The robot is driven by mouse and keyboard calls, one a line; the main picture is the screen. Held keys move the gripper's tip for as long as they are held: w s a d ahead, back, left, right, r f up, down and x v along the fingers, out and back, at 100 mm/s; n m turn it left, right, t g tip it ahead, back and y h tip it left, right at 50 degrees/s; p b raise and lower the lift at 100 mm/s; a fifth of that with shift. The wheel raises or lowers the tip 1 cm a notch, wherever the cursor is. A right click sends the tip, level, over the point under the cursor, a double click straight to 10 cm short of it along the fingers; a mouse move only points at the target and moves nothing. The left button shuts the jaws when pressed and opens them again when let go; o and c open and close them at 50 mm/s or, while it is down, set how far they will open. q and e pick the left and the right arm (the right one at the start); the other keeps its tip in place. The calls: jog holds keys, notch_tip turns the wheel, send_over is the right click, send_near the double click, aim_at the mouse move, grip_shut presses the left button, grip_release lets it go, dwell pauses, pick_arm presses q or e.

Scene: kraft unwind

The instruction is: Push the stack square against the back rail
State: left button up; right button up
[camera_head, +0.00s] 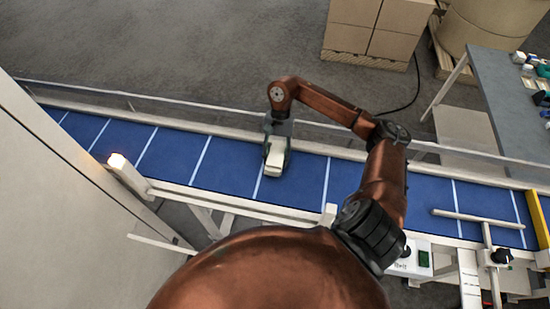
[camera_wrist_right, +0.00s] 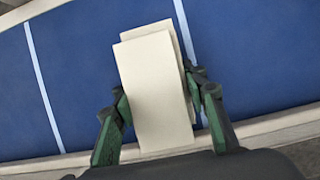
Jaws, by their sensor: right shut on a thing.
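The stack (camera_head: 273,163) is a small pile of cream, flat, oblong pieces on the blue conveyor belt (camera_head: 230,165), left of the middle. In the right wrist view the stack (camera_wrist_right: 155,90) shows an upper piece shifted and slightly turned over a lower one. My right gripper (camera_head: 277,150) is shut on the stack, with one green-and-black finger on each long side. A pale rail (camera_head: 330,148) runs along the belt's far edge, behind the gripper. The stack is apart from this rail. My left gripper is not in view.
A yellow end plate (camera_head: 538,218) closes the belt's right end. A pale bar on a post (camera_head: 478,219) reaches over the belt there. A lit lamp (camera_head: 117,160) stands at the near left edge. The belt on both sides of the stack is clear.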

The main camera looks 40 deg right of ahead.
jog(key=shift+w+d+b, duration=0.65)
jog(key=shift+d+b, duration=0.2)
jog(key=shift+b, duration=0.15)
dwell(1.4)
jog(key=shift+w+d+b, duration=0.1)
jog(key=shift+b, duration=0.4)
dwell(2.4)
jog(key=shift+f+b, duration=0.2)
jog(key=shift+b, duration=0.25)
dwell(0.3)
jog(key=shift+s+a, duration=0.2)
jog(key=o, duration=1.2)
jog(key=v, duration=1.2)
